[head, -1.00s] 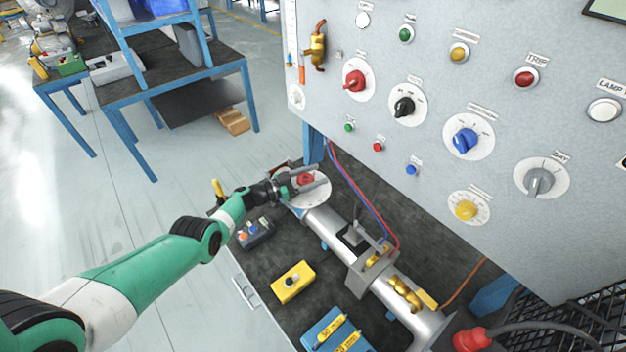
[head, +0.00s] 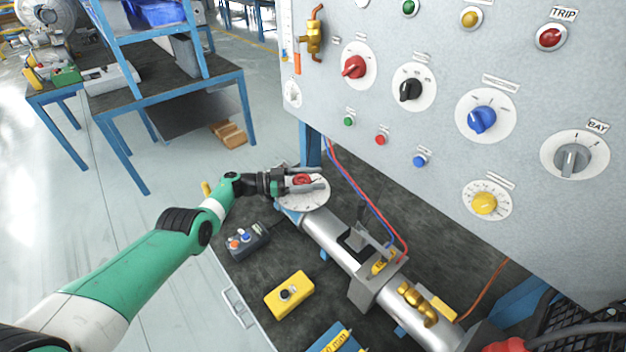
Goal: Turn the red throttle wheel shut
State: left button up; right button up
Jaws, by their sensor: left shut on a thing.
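The red throttle wheel (head: 303,179) sits above a white round dial plate (head: 305,198) at the far end of a silver pipe on the bench. My left gripper (head: 306,182) reaches in from the left and is shut on the wheel, with one finger on its far side and one on its near side. The fingers hide part of the wheel, and its exact turn angle cannot be read. My right gripper is not in view.
A grey control panel (head: 400,135) with several knobs and buttons stands behind and to the right. Red and blue hoses (head: 365,200) run down beside the pipe (head: 335,246). A yellow box (head: 289,296) and a dark button box (head: 248,241) lie in front.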

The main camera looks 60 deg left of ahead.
aim_at(302, 179)
pick_arm(q)
jog(key=o, duration=1.4)
jog(key=v, duration=0.1)
jog(key=p+v, duration=0.1)
jog(key=v, duration=0.1)
jog(key=shift+a+r, duration=0.1)
jog(key=shift+r, duration=0.15)
jog(key=v, duration=0.3)
jog(key=p+v, duration=0.1)
jog(key=v, duration=0.3)
jog(key=shift+s+f, duration=0.15)
jog(key=shift+f, duration=0.1)
jog(key=shift+s+a, duration=0.1)
jog(key=shift+s, duration=0.45)
